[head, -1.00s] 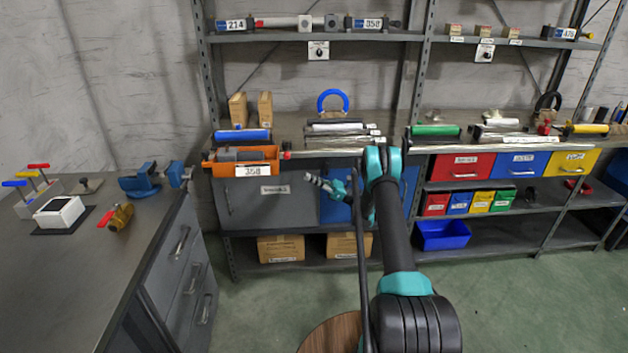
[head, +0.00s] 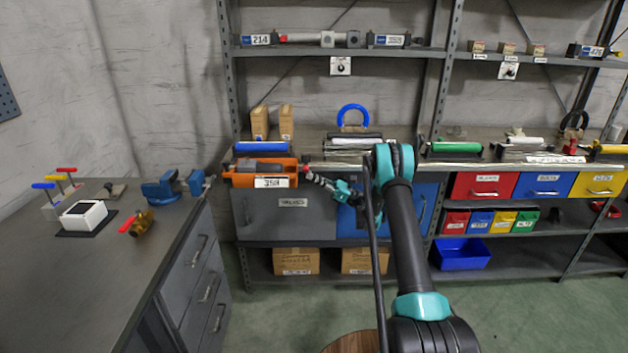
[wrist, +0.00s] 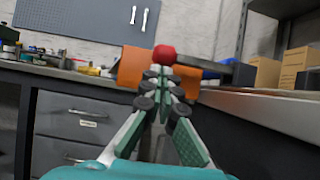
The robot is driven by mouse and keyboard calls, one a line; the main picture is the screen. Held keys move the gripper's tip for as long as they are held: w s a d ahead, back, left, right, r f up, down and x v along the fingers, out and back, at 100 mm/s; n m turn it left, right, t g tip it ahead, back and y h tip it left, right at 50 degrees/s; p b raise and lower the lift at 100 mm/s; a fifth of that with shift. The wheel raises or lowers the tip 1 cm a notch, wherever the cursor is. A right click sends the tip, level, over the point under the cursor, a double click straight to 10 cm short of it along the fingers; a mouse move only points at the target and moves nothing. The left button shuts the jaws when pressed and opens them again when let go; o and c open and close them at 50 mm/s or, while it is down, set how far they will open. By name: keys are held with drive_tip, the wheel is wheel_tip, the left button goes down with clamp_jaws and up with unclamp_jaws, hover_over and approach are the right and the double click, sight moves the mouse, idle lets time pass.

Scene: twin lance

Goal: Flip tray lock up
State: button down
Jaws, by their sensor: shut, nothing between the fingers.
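My gripper (head: 311,177) is shut and empty, pointing left just below and beside the knob. In the wrist view my gripper (wrist: 164,75) has its tips together close under the knob; I cannot tell whether they touch it.
A metal rail (head: 345,168) runs along the shelf edge beside my gripper. A blue cylinder (head: 261,147) lies behind the tray. A grey workbench (head: 110,270) with a vise stands at left. Green floor is free below the shelves.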

drive_tip(key=shift+s+r+m+t, duration=0.1)
drive_tip(key=shift+r+m+t, duration=0.25)
drive_tip(key=shift+m, duration=0.25)
drive_tip(key=shift+r+m+t, duration=0.15)
drive_tip(key=shift+m+t, duration=0.1)
drive_tip(key=shift+m, duration=0.15)
drive_tip(key=w+r+m+t+h, duration=0.3)
drive_tip(key=w+r+m+t, duration=0.4)
drive_tip(key=r+m, duration=0.5)
drive_tip(key=shift+w+r+m+h, duration=0.3)
drive_tip(key=shift+w+r+h, duration=0.1)
drive_tip(key=shift+w+r, duration=0.3)
drive_tip(key=shift+w, duration=0.1)
idle(0.5)
